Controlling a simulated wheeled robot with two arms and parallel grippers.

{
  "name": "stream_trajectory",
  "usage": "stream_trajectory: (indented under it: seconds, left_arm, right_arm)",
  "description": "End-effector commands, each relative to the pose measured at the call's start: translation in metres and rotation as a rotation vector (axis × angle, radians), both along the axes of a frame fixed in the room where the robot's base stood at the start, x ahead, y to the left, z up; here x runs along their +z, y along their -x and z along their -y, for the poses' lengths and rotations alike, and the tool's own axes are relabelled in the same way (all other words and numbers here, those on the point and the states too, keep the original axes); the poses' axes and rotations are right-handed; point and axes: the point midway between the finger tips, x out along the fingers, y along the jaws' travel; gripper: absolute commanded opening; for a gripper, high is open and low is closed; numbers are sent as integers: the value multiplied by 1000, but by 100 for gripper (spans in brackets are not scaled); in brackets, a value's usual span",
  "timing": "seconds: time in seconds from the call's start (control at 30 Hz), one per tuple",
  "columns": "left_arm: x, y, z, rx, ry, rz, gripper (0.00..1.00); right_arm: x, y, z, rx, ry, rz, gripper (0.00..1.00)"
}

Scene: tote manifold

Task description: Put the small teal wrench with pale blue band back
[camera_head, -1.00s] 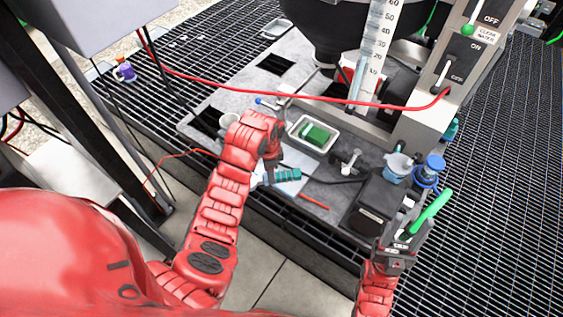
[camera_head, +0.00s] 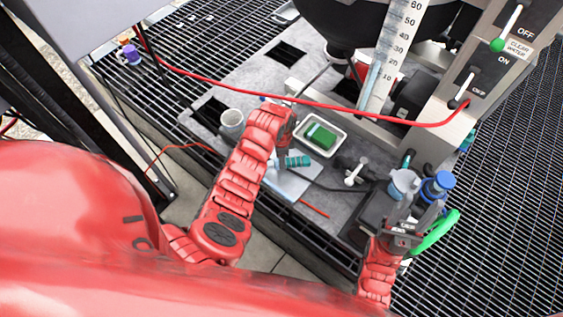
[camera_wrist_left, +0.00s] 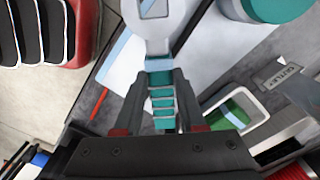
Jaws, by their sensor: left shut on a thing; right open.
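The small teal wrench (camera_head: 297,161) is in my left gripper (camera_head: 283,145), above the white sheet on the grey bench top. In the left wrist view, the teal ribbed handle of the wrench (camera_wrist_left: 161,100) lies between the two dark fingers of my left gripper (camera_wrist_left: 158,112). A pale blue band crosses it near its grey head, which points away from the gripper. The head is partly cut off by the frame's top edge. My right gripper (camera_head: 404,228) is open at the bench's front right, beside a bright green curved piece (camera_head: 436,231).
A white tray (camera_head: 341,130) with a green block (camera_head: 320,136) stands right of my left gripper. A grey cup (camera_head: 231,122) stands to its left. A red hose (camera_head: 300,101) crosses above the bench. Blue-topped fittings (camera_head: 439,184) stand near my right gripper.

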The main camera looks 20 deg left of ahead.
Motion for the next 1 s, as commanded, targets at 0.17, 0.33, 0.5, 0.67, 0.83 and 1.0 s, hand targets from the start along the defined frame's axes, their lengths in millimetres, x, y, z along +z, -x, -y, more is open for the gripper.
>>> stream_trajectory:
  seconds: [0.17,0.33,0.5,0.67,0.83,1.0]
  left_arm:
    - [-7,1,0,0,0,-3,0]
    - [-22,1,0,1,-1,-6,0]
    - [-39,2,0,1,-1,-6,0]
    - [-42,0,0,-2,-1,0,0]
    - [-43,1,0,-2,0,-1,52]
    - [-42,1,0,-1,-1,0,69]
  right_arm:
    - [3,0,0,0,0,0,50]
    - [7,0,0,0,0,0,50]
    - [10,0,0,0,0,0,50]
    - [10,0,0,0,0,0,50]
    - [10,0,0,0,0,0,50]
    - [10,0,0,0,0,0,50]
